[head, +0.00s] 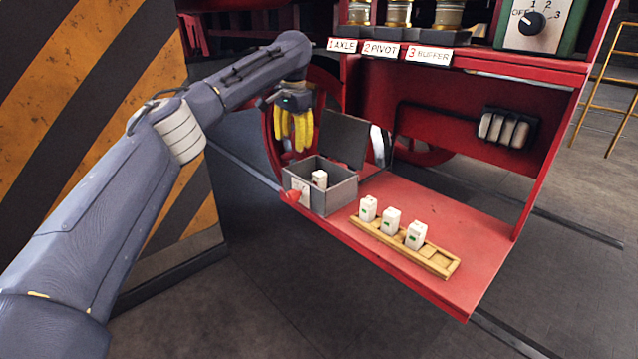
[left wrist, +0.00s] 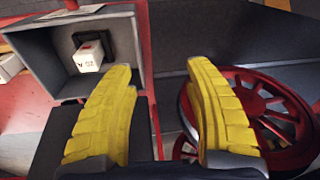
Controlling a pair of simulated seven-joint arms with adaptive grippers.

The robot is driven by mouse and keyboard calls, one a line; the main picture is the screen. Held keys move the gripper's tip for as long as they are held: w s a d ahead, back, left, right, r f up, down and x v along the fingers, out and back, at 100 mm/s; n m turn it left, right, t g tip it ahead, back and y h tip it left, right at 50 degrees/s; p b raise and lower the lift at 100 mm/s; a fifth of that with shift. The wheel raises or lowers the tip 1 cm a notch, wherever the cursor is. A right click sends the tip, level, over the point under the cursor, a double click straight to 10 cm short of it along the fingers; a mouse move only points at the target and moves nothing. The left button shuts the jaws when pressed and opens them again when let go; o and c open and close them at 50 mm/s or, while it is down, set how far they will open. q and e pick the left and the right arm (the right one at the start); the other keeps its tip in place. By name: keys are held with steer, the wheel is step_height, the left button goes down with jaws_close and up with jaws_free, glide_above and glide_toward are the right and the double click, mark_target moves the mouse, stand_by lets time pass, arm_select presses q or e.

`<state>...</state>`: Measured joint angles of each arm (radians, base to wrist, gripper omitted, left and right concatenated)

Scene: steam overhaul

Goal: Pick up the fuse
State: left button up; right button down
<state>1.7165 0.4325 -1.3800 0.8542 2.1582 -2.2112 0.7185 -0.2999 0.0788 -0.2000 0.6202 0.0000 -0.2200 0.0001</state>
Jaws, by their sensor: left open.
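A white fuse (head: 319,179) sits inside an open grey metal box (head: 342,193) on the red shelf; it also shows in the left wrist view (left wrist: 89,56), seated against a dark square. Three more white fuses with green marks, one of them the middle one (head: 390,221), stand in a wooden rack (head: 440,263) right of the box. My left gripper (head: 296,147), with yellow fingers, hangs above and slightly left of the box. In the left wrist view its fingers (left wrist: 160,140) are apart with nothing between them. My right gripper is not in view.
The box's raised lid (head: 343,138) stands up at its back, close to my left gripper. The red shelf (head: 450,215) is bare behind the rack. Red wheels are behind my gripper. A striped panel (head: 90,90) stands at the left.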

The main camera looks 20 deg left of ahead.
arm_select(q)
step_height(320, 180, up, 7)
steer(key=g, duration=0.1)
glide_above(319, 173)
steer(key=h, duration=0.1)
steer(key=shift+m, duration=0.4)
step_height(319, 173, down, 12)
steer(key=shift+d+r, duration=0.1)
steer(key=shift+r, duration=0.1)
steer(key=shift+w+f, duration=0.1)
steer(key=shift+f, duration=2.4)
steer(key=shift+c, duration=0.2)
jaws_close()
